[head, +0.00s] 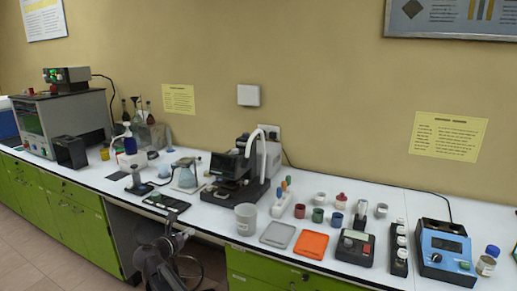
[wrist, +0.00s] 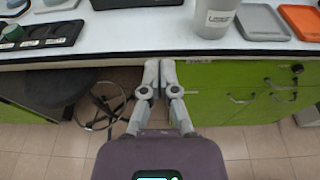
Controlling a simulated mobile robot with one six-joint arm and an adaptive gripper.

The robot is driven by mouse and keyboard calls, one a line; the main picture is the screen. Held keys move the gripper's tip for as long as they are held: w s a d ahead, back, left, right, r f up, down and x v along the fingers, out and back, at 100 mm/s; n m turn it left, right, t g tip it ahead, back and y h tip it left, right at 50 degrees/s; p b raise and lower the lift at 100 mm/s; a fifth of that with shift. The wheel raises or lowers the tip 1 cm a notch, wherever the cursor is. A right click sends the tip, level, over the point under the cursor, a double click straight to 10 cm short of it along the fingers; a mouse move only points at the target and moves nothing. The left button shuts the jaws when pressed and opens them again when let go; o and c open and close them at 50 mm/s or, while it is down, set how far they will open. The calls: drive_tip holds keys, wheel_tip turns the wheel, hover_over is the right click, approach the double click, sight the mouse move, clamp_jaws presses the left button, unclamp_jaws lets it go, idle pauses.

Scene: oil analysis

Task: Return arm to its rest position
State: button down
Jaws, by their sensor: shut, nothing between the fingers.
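My gripper (wrist: 157,80) is in the middle of the wrist view. Its two fingers are together with nothing between them. It points toward the front edge of the white bench (wrist: 140,56), below which are the floor and a gap between green cabinets. In the head view, part of my arm shows at the lower middle, in front of the bench gap, and the fingertips cannot be made out clearly.
A grey cup (head: 246,219), a grey tray (head: 278,235) and an orange tray (head: 311,244) stand near the bench's front edge. A microscope-like device (head: 240,170) stands behind. A dark stool (wrist: 55,88) is under the bench. Green drawers (wrist: 235,92) are at right.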

drive_tip(key=s+d+f+m+g+p, duration=0.1)
drive_tip(key=s+d+f+m+g, duration=0.15)
drive_tip(key=d+m, duration=0.45)
drive_tip(key=s+d+f+m+g+p, duration=0.1)
drive_tip(key=d+m+g+p, duration=0.15)
drive_tip(key=d, duration=0.85)
drive_tip(key=s+d+f+m+g, duration=0.2)
drive_tip(key=d+m+g, duration=0.1)
drive_tip(key=d+m, duration=0.4)
drive_tip(key=s+d+f+m+g+y+p, duration=0.1)
drive_tip(key=s+d+m+g+y+p, duration=0.3)
drive_tip(key=s+d+m, duration=1)
drive_tip(key=shift+s+d+m+g+y, duration=0.4)
drive_tip(key=shift+d+g+y, duration=0.25)
drive_tip(key=shift+g+y, duration=0.4)
drive_tip(key=shift+f, duration=0.1)
